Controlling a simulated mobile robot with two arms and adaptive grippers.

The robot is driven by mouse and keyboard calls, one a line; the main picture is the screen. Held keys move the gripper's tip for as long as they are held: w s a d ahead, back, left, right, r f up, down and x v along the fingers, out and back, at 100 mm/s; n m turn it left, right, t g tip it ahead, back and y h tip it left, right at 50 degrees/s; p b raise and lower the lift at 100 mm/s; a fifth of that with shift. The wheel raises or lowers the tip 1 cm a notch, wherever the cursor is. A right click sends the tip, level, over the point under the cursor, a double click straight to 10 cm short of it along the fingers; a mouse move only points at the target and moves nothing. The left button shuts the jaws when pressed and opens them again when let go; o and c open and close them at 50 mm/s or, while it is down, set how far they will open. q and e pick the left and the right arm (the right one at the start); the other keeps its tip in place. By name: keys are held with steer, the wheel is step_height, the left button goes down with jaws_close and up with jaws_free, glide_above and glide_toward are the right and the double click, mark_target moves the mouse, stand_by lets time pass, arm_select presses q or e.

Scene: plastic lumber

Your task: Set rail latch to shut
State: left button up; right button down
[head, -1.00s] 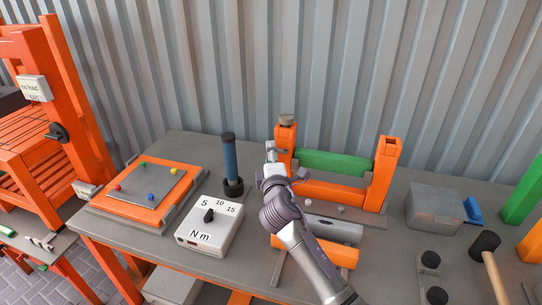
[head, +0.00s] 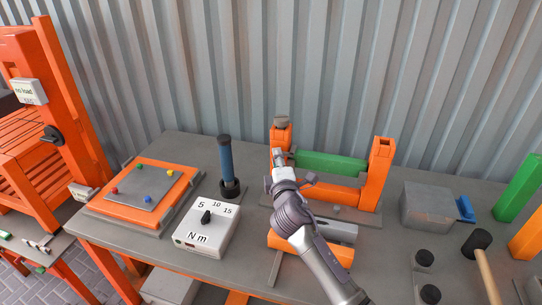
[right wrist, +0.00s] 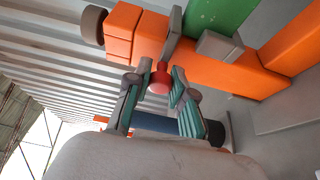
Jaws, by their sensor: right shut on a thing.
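The rail latch shows in the right wrist view as a flat grey lever (right wrist: 174,35) with a red knob (right wrist: 160,82), next to an orange post and a green rail (right wrist: 218,14). My right gripper (right wrist: 158,84) is shut on the red knob, one teal-padded finger on each side. In the head view my right gripper (head: 279,160) is in front of the left orange post (head: 281,138), by the left end of the green rail (head: 330,163). The gripper hides most of the latch there. My left gripper is not in view.
A white torque box (head: 206,230) and a blue-handled upright tool (head: 226,160) stand left of my right arm. A right orange post (head: 378,175), a grey box (head: 427,205) and a mallet (head: 480,243) are to the right. A corrugated wall (head: 330,70) closes the back.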

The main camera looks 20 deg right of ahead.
steer(key=c, duration=1.4)
jaws_free()
steer(key=shift+d+f, duration=0.1)
steer(key=shift+d, duration=0.05)
steer(key=o, duration=0.4)
steer(key=shift+s+d, duration=0.15)
steer(key=shift+s+a, duration=0.15)
steer(key=shift+a, duration=0.05)
steer(key=s, duration=0.3)
steer(key=s+a, duration=0.1)
steer(key=s, duration=0.3)
steer(key=s+a, duration=0.1)
steer(key=s, duration=0.3)
steer(key=shift+s, duration=0.2)
steer(key=shift+a, duration=0.1)
